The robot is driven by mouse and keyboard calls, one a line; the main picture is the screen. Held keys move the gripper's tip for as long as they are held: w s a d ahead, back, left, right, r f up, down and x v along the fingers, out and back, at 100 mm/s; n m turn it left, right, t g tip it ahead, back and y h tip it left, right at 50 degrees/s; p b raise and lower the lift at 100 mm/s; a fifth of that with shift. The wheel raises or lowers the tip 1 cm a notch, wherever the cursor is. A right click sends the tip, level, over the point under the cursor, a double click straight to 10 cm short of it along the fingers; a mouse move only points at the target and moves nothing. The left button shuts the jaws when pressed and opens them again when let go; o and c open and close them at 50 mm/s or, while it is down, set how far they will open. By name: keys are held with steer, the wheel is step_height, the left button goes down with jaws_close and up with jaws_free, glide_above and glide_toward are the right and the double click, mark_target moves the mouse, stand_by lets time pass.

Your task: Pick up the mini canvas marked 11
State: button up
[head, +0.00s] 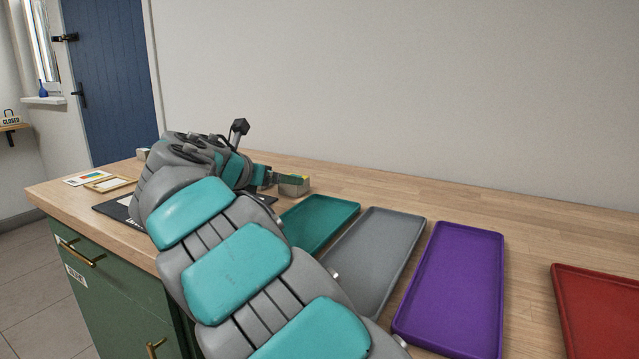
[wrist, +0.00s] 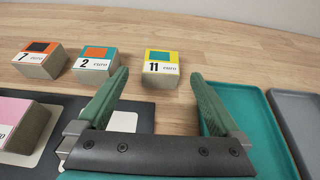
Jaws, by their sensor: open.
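Blocks marked 2 (wrist: 97,62) and 7 (wrist: 40,60) stand left of it. A pink-topped block (wrist: 22,122) sits on a dark mat (wrist: 75,112). Teal (head: 320,222), grey (head: 375,255), purple (head: 455,285) and red (head: 600,310) trays lie to the right.

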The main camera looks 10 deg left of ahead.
mark_target(296, 191)
steer(key=x, duration=0.7)
steer(key=c, duration=1.4)
